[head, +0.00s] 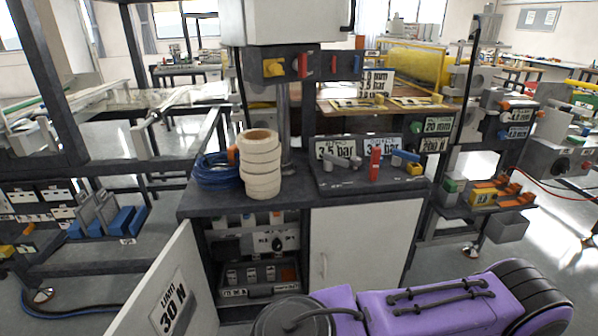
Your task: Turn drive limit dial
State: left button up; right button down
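The open lower cabinet (205,265) under the dark bench has a light control panel inside. A small round black dial (277,243) sits on the right part of that panel, with small dark marks beside it. Its pointer setting is too small to read. The cabinet's left door (190,290) is swung open toward me and carries a label (172,305) that reads 30 N under a smaller word. No frame text clearly names the drive limit dial.
A stack of cream rolls (261,165) and a blue cable coil (217,172) stand on the bench. The right cabinet door (365,250) is shut. A black box (258,278) with switches sits below the dial. A lever panel (370,175) stands on the bench at right.

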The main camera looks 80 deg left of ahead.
aim_at(277, 245)
jog(key=i, duration=0.35)
jog(key=u, duration=4.1)
jog(key=i, duration=0.5)
